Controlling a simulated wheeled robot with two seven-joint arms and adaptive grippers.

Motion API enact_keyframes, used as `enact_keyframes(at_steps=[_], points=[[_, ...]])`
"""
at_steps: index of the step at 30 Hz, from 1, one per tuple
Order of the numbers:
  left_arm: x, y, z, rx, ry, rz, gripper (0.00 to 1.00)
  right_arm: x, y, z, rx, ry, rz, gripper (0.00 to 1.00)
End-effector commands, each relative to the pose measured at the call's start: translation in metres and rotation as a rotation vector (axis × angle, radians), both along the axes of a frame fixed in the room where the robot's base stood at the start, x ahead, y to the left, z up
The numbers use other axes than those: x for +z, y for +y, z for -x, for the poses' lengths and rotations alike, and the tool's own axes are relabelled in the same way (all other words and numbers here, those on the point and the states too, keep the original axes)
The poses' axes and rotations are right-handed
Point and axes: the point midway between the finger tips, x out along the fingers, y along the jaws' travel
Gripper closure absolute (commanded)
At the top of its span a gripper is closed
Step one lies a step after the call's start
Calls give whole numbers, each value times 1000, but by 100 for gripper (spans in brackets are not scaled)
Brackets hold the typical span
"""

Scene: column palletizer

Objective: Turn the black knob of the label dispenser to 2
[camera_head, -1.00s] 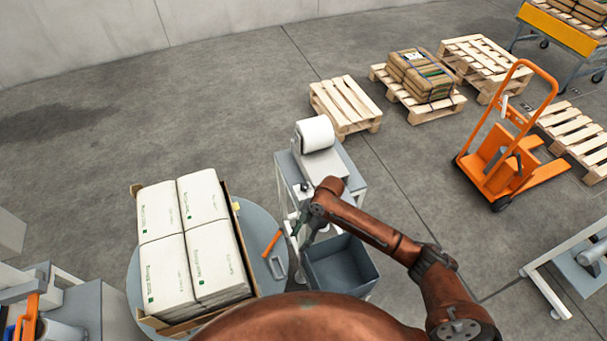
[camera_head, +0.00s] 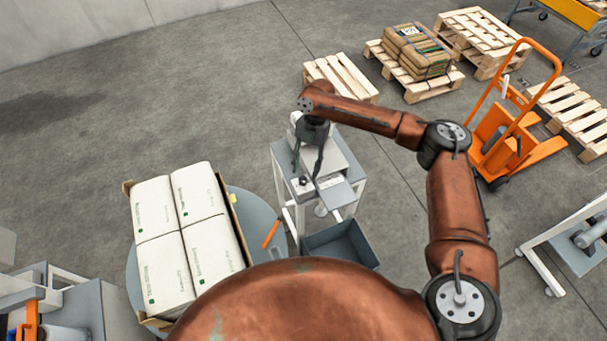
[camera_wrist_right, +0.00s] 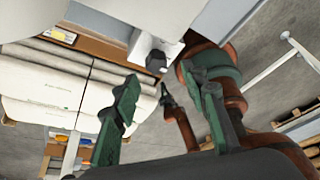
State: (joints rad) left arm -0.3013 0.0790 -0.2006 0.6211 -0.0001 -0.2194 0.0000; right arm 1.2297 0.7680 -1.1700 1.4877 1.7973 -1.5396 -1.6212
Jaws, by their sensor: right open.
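The label dispenser (camera_head: 333,147) is a pale grey unit on a stand in the head view; its white roll is mostly hidden behind my right wrist. The black knob (camera_wrist_right: 156,62) sits on a white block (camera_wrist_right: 143,48) in the right wrist view. It also shows as a small dark spot in the head view (camera_head: 303,181), where its setting is too small to read. My right gripper (camera_head: 307,172) is open, pointing down over the dispenser's front. In the wrist view its green fingers (camera_wrist_right: 159,77) stand apart, with the knob appearing between and just beyond the tips. My left gripper is not in view.
A grey bin (camera_head: 342,243) sits below the dispenser. To the left, a carton of white sacks (camera_head: 153,212) stands on a round grey table (camera_head: 262,215). An orange handle (camera_head: 271,233) lies near its edge. Pallets (camera_head: 341,77) and an orange pallet truck (camera_head: 497,132) stand farther back.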

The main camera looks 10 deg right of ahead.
Motion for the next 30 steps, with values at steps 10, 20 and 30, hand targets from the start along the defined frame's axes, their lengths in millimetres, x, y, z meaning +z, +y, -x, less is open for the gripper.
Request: enact_keyframes(at_steps=[10, 20, 30], points=[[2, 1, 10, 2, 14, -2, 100, -34, 8, 11, -1, 1, -1, 60], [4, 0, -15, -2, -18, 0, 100, -36, 8, 11, -2, 1, -1, 64], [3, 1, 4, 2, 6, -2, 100, -35, 8, 11, -2, 1, -1, 87]])
